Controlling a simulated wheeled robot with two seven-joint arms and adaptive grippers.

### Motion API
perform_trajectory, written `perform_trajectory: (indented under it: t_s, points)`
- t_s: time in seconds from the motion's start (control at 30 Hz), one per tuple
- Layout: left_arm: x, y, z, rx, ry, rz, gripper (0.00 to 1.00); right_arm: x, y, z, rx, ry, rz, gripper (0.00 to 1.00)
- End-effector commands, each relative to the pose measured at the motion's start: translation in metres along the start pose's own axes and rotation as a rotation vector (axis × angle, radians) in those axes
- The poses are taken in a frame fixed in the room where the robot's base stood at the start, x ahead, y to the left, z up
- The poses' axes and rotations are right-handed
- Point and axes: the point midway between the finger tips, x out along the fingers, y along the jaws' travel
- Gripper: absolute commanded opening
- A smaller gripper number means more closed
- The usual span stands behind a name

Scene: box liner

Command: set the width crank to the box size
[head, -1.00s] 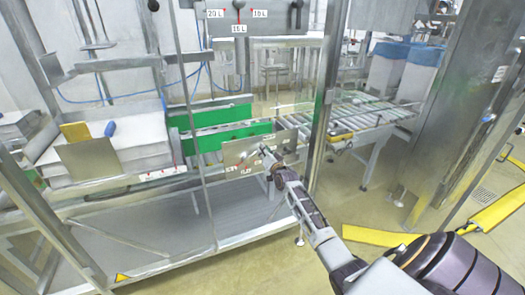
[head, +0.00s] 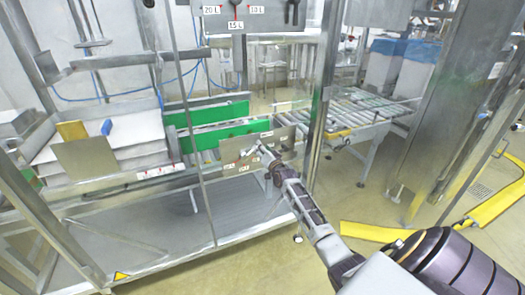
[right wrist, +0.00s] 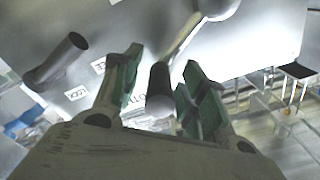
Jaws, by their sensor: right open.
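My right gripper (head: 262,156) is in front of a small grey panel (head: 236,150) with white labels. In the right wrist view its two green-padded fingers (right wrist: 161,62) are open, one on each side of a dark cylindrical crank handle (right wrist: 159,92) with a rounded end. I see no clear contact between the fingers and the handle. A shiny metal crank arm and hub (right wrist: 214,8) show at the top of that view. A second dark cylindrical handle (right wrist: 62,58) stands to the left, near labels too blurred to read fully. My left gripper is out of view.
Green guide boards (head: 228,137) stand behind the panel. A metal post (head: 316,130) rises just right of my forearm. A roller conveyor (head: 350,112) lies beyond it. A stack of white sheets (head: 125,137) is at left. Another labelled panel (head: 262,15) hangs above.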

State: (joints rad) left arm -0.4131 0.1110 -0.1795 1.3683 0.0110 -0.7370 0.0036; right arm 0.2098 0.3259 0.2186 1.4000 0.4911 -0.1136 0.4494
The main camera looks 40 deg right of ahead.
Motion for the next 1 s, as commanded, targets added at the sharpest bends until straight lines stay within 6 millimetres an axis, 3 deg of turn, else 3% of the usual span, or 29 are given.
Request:
perform_trajectory:
  t_s: [0.37, 1.0]
  points:
    - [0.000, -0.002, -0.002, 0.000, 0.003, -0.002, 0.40, -0.008, 0.000, 0.001, 0.000, 0.000, -0.001, 0.42]
    - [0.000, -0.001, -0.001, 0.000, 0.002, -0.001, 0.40, -0.061, 0.000, 0.001, 0.000, -0.001, 0.000, 0.42]
